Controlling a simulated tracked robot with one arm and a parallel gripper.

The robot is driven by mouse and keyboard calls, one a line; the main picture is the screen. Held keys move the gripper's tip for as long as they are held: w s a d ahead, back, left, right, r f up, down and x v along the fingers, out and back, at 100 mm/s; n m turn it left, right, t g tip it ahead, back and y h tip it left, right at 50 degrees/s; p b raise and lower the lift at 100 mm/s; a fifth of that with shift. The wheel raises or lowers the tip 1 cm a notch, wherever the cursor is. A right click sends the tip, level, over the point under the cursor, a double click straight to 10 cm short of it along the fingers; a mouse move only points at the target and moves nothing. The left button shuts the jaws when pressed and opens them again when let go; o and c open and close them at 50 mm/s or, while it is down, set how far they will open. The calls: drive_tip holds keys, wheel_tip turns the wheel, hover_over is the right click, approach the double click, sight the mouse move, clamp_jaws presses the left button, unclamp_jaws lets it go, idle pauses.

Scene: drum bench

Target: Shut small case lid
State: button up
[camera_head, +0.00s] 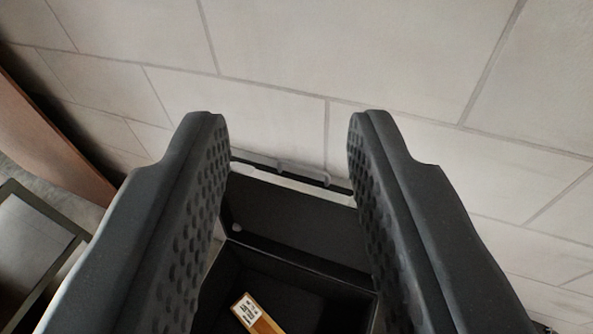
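A small black case (262,267) stands open below and between my gripper's fingers. Its raised lid (290,211) shows its dark inner face at the back, with a pale strip and a dark latch along its top edge. My gripper (284,115) is open, its two dark dimpled fingers wide apart on either side of the lid with nothing held between them. I cannot tell whether either finger touches the lid. The fingers hide the case's left and right sides.
An orange-brown item with a white printed label (250,310) lies inside the case. A pale tiled surface (290,60) fills the back. At the left are a brown curved panel (45,140) and a dark-framed object (35,240).

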drive_tip(key=w+a+f+m, duration=0.1)
drive_tip(key=w+f+m, duration=0.1)
drive_tip(key=w+f, duration=0.45)
drive_tip(key=m+b, duration=0.4)
drive_tip(key=m, duration=1.3)
hover_over(307, 185)
drive_tip(key=s+f+v, duration=0.1)
drive_tip(key=f+v, duration=0.2)
drive_tip(key=v, duration=0.9)
wheel_tip(307, 185, down, 35)
drive_tip(key=shift+g, duration=0.4)
drive_tip(key=b+x, duration=0.2)
drive_tip(key=x, duration=1)
drive_tip(key=shift+w+b, duration=0.2)
drive_tip(key=shift+b, duration=0.15)
drive_tip(key=shift+w, duration=0.4)
